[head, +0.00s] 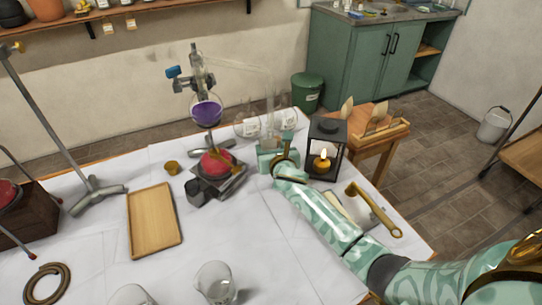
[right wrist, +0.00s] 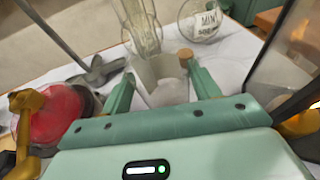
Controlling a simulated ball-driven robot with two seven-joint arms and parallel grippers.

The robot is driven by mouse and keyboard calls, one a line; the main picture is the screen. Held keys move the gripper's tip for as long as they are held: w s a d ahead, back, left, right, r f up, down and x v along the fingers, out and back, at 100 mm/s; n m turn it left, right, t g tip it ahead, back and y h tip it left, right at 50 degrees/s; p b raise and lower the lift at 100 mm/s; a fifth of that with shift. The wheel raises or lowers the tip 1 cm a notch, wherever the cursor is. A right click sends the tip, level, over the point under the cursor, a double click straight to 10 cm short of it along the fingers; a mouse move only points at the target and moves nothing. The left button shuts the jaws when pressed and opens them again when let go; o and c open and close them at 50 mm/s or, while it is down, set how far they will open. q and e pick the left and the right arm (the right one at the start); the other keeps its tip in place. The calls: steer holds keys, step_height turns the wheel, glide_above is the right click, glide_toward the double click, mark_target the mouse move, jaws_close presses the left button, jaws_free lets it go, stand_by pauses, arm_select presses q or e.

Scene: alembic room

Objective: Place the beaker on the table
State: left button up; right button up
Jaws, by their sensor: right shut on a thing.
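My right gripper (head: 276,152) reaches over the far part of the white-covered table (head: 120,245). In the right wrist view its two green fingers (right wrist: 163,88) are closed on either side of a clear glass beaker (right wrist: 164,74). The beaker looks roughly upright, and white shows through it. In the head view the gripper mostly hides this beaker. I cannot tell whether its base touches the table. Two other clear glass vessels stand at the near edge, one near the middle (head: 216,283) and one cut off by the frame (head: 132,296). My left gripper is not in view.
Left of the gripper, a flask of purple liquid (head: 206,110) hangs above a red heating mantle (head: 216,163). A black candle lantern (head: 327,146) stands close on the right. Labelled round flasks (head: 285,119) stand behind.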

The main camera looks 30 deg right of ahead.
steer(key=shift+s+f, duration=0.1)
steer(key=shift+f, duration=0.95)
steer(key=o, duration=1)
steer(key=shift+r, duration=0.2)
steer(key=shift+p+v, duration=2.25)
steer(key=shift+v, duration=3.8)
steer(key=shift+r, duration=0.1)
